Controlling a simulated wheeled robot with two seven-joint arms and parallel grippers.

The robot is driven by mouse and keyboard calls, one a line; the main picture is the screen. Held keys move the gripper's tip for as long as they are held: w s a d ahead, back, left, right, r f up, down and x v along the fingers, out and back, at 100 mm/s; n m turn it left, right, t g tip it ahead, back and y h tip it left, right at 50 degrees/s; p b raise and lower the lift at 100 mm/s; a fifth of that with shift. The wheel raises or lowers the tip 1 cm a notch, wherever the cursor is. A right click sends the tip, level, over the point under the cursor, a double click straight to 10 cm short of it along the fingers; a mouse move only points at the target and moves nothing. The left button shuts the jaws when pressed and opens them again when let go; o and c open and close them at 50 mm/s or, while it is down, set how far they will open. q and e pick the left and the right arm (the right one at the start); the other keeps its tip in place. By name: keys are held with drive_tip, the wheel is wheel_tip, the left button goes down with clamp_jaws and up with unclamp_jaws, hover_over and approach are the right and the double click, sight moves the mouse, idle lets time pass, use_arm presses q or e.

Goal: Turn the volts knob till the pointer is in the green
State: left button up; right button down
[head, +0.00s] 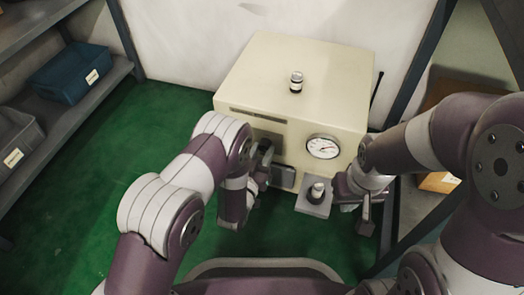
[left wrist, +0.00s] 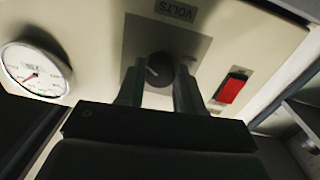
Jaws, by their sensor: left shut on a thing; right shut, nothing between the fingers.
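The cream box (head: 290,85) stands against the wall. Its round white gauge (head: 322,147) faces me on the front; the gauge also shows in the left wrist view (left wrist: 35,72). It has a small green mark, but the pointer's place against it is too small to read surely. My left gripper (left wrist: 158,88) is shut on the knob, one finger on each side. In the head view my left gripper (head: 262,162) hides the knob. My right gripper (head: 365,217) is shut and empty, right of the box's front.
A red switch (left wrist: 232,88) is beside the knob. A small jar (head: 296,82) stands on the box. Another jar (head: 317,191) stands on a small grey plate (head: 308,209) near my right gripper. Shelves with a blue bin (head: 70,75) are at left. Green floor is clear between.

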use_arm(q)
drive_tip(key=shift+c, duration=1)
drive_tip(key=shift+r, duration=0.1)
drive_tip(key=shift+n+p, duration=0.9)
drive_tip(key=shift+n, duration=0.3)
drive_tip(key=n+p, duration=0.1)
drive_tip(key=n, duration=0.1)
drive_tip(key=shift+n, duration=0.4)
drive_tip(key=n+p, duration=0.2)
drive_tip(key=n, duration=0.2)
drive_tip(key=shift+d, duration=0.1)
drive_tip(key=shift+n+p, duration=0.7)
drive_tip(key=shift+n, duration=1)
